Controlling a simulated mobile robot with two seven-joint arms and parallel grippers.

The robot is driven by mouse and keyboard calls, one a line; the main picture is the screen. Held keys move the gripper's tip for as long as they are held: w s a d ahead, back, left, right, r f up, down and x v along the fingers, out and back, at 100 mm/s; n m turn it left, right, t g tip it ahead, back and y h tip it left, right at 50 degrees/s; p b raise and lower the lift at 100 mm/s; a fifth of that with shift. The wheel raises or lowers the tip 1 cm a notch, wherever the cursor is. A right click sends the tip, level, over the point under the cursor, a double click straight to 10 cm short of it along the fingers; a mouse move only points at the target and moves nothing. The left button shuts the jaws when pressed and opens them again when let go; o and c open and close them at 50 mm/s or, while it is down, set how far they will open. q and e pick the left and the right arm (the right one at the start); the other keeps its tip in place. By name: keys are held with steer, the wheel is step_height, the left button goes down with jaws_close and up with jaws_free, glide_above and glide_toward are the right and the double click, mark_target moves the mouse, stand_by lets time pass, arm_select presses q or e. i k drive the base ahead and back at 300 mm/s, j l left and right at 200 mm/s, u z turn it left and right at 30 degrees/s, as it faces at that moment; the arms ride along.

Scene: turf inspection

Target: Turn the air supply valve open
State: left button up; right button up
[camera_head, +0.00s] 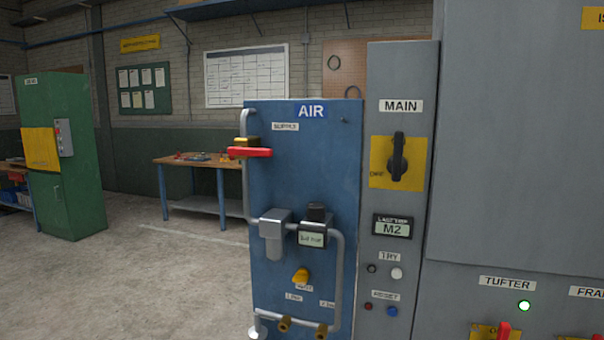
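A blue panel labelled AIR (290,190) stands upright in the middle of the view. A valve with a red lever handle (250,152) sits on the grey pipe (245,195) at its upper left. The lever lies horizontal, across the vertical pipe. A label above it is too small to read surely. A regulator with a small display (311,239), a grey filter bowl (273,238) and a yellow knob (300,275) are lower on the panel. Neither of my grippers shows.
A grey cabinet with a MAIN rotary switch (397,157) adjoins the panel on the right. A green cabinet (62,165) stands at the left. A workbench (205,163) stands behind. Open concrete floor (150,270) lies left of the panel.

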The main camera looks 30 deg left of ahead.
mark_target(238, 150)
steer(key=u, duration=1.25)
